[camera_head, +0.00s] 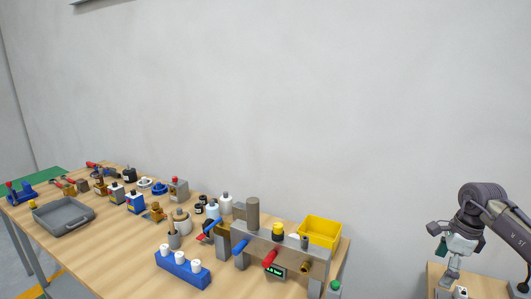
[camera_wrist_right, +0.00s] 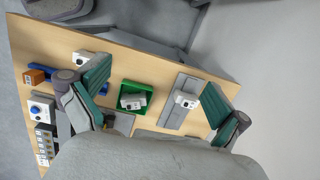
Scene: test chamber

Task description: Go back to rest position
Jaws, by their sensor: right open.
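My right gripper (camera_head: 452,260) hangs at the right edge of the head view, above a small wooden table. In the right wrist view the right gripper (camera_wrist_right: 150,95) shows its two green-lined fingers wide apart, with nothing between them. Below it on the table lie a green tray (camera_wrist_right: 126,108) with a white device in it and another white device (camera_wrist_right: 186,99) on a grey plate. The gripper is apart from these things. My left gripper is in neither view.
A long wooden table (camera_head: 120,239) carries a grey tray (camera_head: 64,222), a yellow bin (camera_head: 320,230), a blue block with white cylinders (camera_head: 182,270) and several small parts. In the right wrist view, a wooden tabletop (camera_wrist_right: 118,62) holds more small devices. The wall behind is bare.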

